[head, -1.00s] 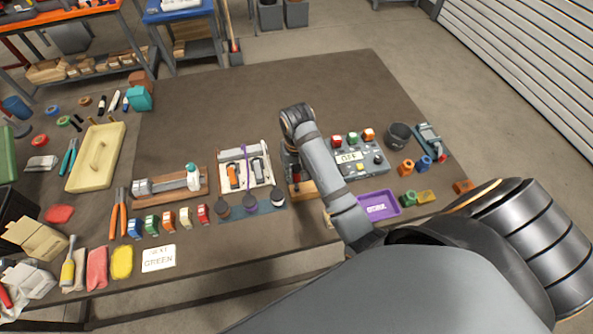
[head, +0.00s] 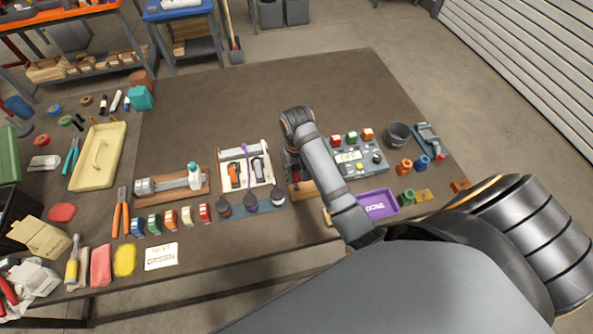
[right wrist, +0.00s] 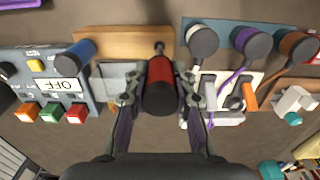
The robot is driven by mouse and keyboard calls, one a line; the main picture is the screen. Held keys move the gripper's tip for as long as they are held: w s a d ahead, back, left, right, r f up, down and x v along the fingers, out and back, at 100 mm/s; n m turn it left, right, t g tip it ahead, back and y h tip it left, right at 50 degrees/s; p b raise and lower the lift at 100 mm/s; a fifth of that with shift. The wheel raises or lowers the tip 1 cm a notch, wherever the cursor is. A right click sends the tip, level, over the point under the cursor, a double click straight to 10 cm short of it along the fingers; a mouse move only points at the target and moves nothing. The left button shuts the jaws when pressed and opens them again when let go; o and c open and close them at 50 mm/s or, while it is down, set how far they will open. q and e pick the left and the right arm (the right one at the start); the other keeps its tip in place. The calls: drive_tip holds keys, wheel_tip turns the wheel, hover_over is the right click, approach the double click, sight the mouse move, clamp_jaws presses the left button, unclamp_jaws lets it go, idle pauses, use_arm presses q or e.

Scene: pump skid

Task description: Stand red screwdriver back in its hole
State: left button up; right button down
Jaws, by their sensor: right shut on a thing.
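The red screwdriver (right wrist: 160,84) is between the fingers of my right gripper (right wrist: 158,92), which is shut on its handle. Its black butt faces the right wrist camera. Its metal shaft points toward the wooden block (right wrist: 122,42), near that block's right part. I cannot tell whether the tip is in a hole. In the head view my right gripper (head: 292,168) is over the left end of the wooden block (head: 303,190), largely hidden by my own arm. A blue-handled tool (right wrist: 76,57) stands at the block's left end in the right wrist view. My left gripper is not in view.
A control box (head: 362,158) with coloured buttons stands right of the block. Dark round-topped tools stand in a blue rack (head: 236,211) to its left, in front of a white panel (head: 262,172). A purple tray (head: 377,204) lies at the front right. The table's back is clear.

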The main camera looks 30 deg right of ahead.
sight(297, 185)
drive_tip(key=shift+p, duration=0.4)
drive_tip(key=shift+f+b, duration=0.8)
drive_tip(key=shift+f, duration=1.8)
drive_tip(key=c, duration=1)
unclamp_jaws()
drive_tip(key=shift+c, duration=0.2)
drive_tip(key=shift+r, duration=0.15)
wheel_tip(297, 185, up, 7)
drive_tip(key=shift+r, duration=0.1)
drive_tip(key=shift+s, duration=0.1)
